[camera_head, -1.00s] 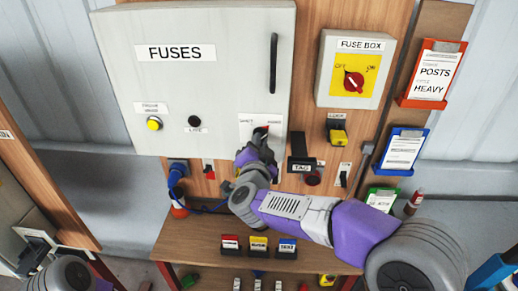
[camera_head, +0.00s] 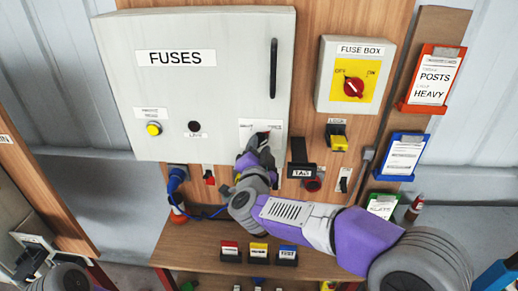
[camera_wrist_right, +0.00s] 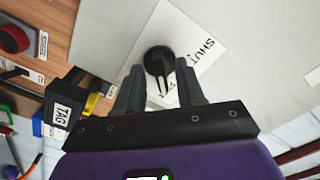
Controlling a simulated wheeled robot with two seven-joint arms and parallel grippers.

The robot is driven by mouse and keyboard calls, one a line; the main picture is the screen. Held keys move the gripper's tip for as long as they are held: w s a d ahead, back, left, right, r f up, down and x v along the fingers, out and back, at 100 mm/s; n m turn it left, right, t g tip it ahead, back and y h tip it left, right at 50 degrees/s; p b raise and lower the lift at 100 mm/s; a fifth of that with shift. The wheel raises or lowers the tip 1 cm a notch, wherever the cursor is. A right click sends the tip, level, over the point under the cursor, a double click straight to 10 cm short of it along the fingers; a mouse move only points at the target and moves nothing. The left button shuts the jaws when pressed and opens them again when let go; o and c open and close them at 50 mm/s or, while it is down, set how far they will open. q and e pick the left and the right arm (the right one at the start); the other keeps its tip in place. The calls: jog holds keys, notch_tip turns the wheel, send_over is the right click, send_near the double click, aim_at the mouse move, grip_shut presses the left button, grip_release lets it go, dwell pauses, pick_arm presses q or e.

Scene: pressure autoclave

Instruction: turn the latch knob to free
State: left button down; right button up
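The latch knob is a round black knob with a pale pointer line (camera_wrist_right: 159,62) on a white label at the lower right of the grey FUSES cabinet door (camera_head: 215,90). The word SHUT shows on the label in the right wrist view; its other word is partly covered. My right gripper (camera_wrist_right: 160,78) is at the knob, with one finger on each side. The fingers are spread apart, and I cannot tell whether either touches it. In the head view my right gripper (camera_head: 262,150) hides most of the knob.
A FUSE BOX with a red switch (camera_head: 354,87) is to the right. A TAG holder (camera_head: 303,170) and yellow lock (camera_head: 338,140) hang close to the gripper's right. A wooden shelf (camera_head: 200,245) with small coloured boxes is below.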

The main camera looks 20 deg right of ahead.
jog(key=v, duration=0.7)
jog(key=shift+s, duration=0.25)
jog(key=shift+a, duration=0.1)
jog(key=w+a+f+n+g+y, duration=0.1)
jog(key=w+f+n+y, duration=0.15)
jog(key=f, duration=0.55)
jog(key=w+a+f+n+g+y, duration=0.1)
jog(key=f+n, duration=0.2)
jog(key=f, duration=0.5)
jog(key=s+f+n+g+y, duration=0.1)
jog(key=s+f+g+y, duration=0.15)
jog(key=f, duration=0.65)
jog(key=s+f+n+g+y, duration=0.1)
jog(key=f+n+g, duration=0.15)
jog(key=f, duration=0.75)
jog(key=s+a+f+n+g+y, duration=0.1)
jog(key=s+f+g, duration=0.8)
jog(key=s+f, duration=0.9)
jog(key=s+a+y, duration=0.1)
jog(key=s+y, duration=0.1)
jog(key=s, duration=0.2)
jog(key=shift+s+f+n+g, duration=0.15)
jog(key=shift+s+n+g, duration=0.05)
jog(key=shift+n+g, duration=0.1)
